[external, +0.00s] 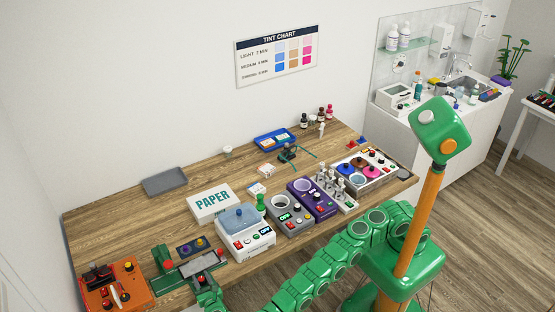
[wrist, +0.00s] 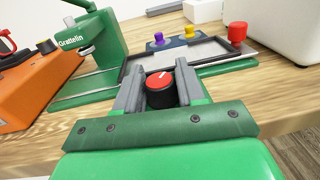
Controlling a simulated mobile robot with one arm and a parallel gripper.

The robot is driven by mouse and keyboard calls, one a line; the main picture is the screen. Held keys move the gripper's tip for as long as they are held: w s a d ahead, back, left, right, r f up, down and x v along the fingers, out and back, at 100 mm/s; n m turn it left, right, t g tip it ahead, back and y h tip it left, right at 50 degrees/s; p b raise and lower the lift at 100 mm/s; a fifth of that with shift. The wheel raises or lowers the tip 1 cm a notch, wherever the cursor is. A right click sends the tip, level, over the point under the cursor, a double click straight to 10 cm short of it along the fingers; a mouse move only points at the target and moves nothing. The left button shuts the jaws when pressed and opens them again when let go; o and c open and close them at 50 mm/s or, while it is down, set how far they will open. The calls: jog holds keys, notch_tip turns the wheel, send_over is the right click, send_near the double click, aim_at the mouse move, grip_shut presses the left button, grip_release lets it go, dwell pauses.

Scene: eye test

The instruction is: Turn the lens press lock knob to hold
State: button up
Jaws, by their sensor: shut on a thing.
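The lens press lock knob (wrist: 160,90) has a red top with a white pointer line and a black side. In the wrist view the line points away from me, nearly straight up the picture. My gripper (wrist: 159,82) is shut on the knob, with one grey finger on each side. In the external view my gripper (external: 205,284) is at the table's front left. The green press (wrist: 91,38), marked "Grattelin", stands left of the knob in the wrist view and also shows in the external view (external: 163,258). No hold mark is readable.
An orange box (external: 112,292) with knobs stands left of the press. A dark panel (external: 192,247) with purple and yellow knobs lies behind. A red button (wrist: 237,31) and a white machine (external: 247,242) are at the right. The table's front edge is close.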

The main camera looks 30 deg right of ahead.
jog(key=o, duration=0.9)
jog(key=shift+s+a, duration=0.15)
jog(key=shift+s, duration=1.85)
jog(key=shift+s+a, duration=0.15)
jog(key=shift+s, duration=1.85)
jog(key=shift+w, duration=0.15)
